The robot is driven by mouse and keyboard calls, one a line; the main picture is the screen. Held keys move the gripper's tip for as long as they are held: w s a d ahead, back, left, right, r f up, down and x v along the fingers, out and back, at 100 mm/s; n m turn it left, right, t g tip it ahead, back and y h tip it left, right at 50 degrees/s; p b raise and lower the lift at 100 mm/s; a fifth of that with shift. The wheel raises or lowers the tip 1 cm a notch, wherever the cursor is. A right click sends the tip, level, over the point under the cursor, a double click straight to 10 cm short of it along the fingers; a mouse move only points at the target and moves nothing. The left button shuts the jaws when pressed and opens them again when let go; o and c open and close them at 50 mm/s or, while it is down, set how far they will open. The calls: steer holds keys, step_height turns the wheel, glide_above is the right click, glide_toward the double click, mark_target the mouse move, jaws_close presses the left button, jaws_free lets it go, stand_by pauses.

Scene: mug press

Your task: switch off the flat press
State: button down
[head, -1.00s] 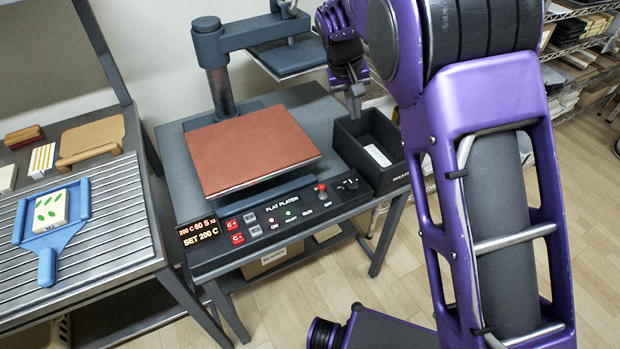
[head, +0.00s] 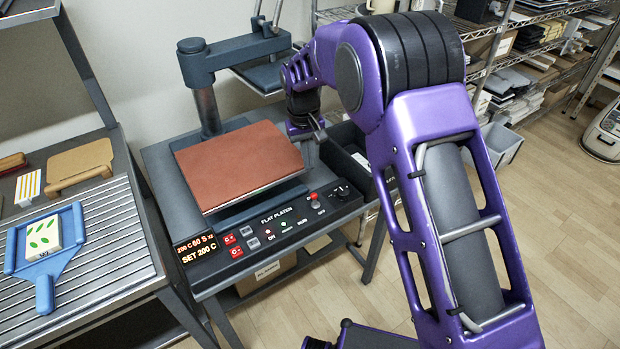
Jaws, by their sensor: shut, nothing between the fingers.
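The flat press (head: 153,165) stands on a dark bench, its brown platen (head: 240,165) in the open and its upper plate (head: 262,75) swung up behind. Its front panel has a red-tipped switch (head: 314,198) near the word OFF; its exact setting is too small to tell. The display (head: 196,248) reads 200 C, 60 S and SET 200 C. My gripper (head: 319,130) is shut and empty, above and behind the switch near the platen's right edge, apart from the panel.
A black bin (head: 347,160) stands right of the platen, partly behind my arm. A ribbed table (head: 105,235) at left holds a blue tray (head: 17,262) with a white leaf-patterned tile (head: 43,236). Shelves with stock fill the back right.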

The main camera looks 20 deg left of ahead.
mark_target(314, 198)
steer(key=f, duration=0.3)
steer(key=f+b, duration=0.1)
steer(key=f, duration=0.5)
steer(key=shift+w+d+f, duration=0.2)
steer(key=shift+w+f, duration=0.15)
steer(key=shift+s+d+r, duration=0.3)
steer(key=shift+s+d, duration=0.1)
stand_by(0.6)
steer(key=shift+s+d+r, duration=0.15)
steer(key=shift+s+d, duration=0.1)
steer(key=shift+d, duration=0.1)
steer(key=shift+r+p, duration=0.55)
steer(key=shift+r, duration=0.2)
